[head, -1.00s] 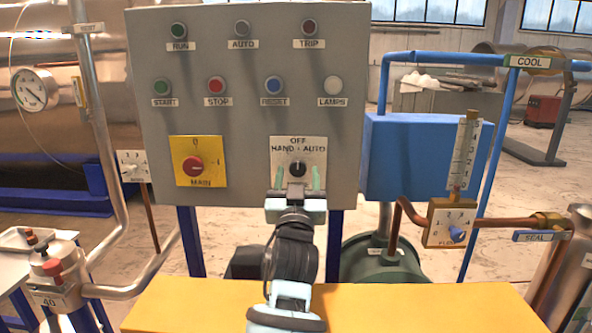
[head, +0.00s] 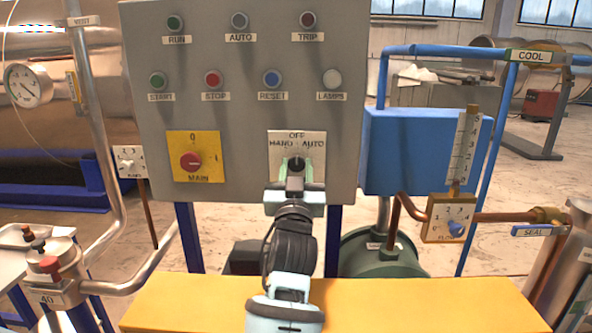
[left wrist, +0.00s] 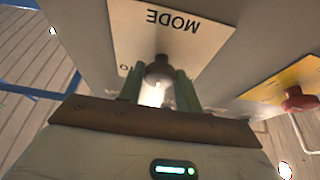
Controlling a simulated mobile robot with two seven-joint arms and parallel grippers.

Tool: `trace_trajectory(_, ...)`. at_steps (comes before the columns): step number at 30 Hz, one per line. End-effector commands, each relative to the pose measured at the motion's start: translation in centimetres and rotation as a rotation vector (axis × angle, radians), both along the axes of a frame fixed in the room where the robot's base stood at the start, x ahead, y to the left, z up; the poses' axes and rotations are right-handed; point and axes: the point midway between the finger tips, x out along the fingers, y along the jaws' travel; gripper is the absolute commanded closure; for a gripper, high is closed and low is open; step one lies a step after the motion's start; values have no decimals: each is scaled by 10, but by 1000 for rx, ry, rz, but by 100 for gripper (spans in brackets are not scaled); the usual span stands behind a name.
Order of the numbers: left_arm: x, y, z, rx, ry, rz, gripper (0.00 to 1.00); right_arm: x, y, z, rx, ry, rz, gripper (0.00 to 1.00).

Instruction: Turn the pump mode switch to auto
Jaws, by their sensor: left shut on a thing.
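The pump mode switch is a black knob (head: 297,162) on a pale plate (head: 311,139) marked OFF, HAND and AUTO, low on the right of the grey control panel (head: 243,123). Its exact pointing is hard to read behind my fingers. My left gripper (head: 298,171) is at the knob, with one green finger on each side, shut on it. In the left wrist view the dark round knob (left wrist: 160,71) sits between the fingertips, below the upside-down word MODE on its plate (left wrist: 172,40). My right gripper is not in view.
The red main switch (head: 190,161) on a yellow plate sits left of the mode switch. Lamps and push buttons fill the panel above. A blue box (head: 415,150) and a flow meter (head: 449,219) stand to the right. A yellow surface (head: 400,300) lies below.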

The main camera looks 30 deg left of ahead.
Motion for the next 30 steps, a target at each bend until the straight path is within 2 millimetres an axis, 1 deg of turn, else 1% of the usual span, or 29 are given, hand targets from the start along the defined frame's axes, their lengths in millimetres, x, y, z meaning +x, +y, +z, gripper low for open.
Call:
trace_trajectory(5,-1,1,4,54,28,1,89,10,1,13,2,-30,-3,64)
trace_trajectory(9,-2,2,6,131,72,2,89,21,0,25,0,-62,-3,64)
trace_trajectory(12,-3,3,6,201,114,2,89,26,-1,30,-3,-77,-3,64)
trace_trajectory(21,-2,5,2,422,253,4,89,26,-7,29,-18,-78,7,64)
trace_trajectory(30,-3,5,3,586,356,3,89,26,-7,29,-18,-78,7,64)
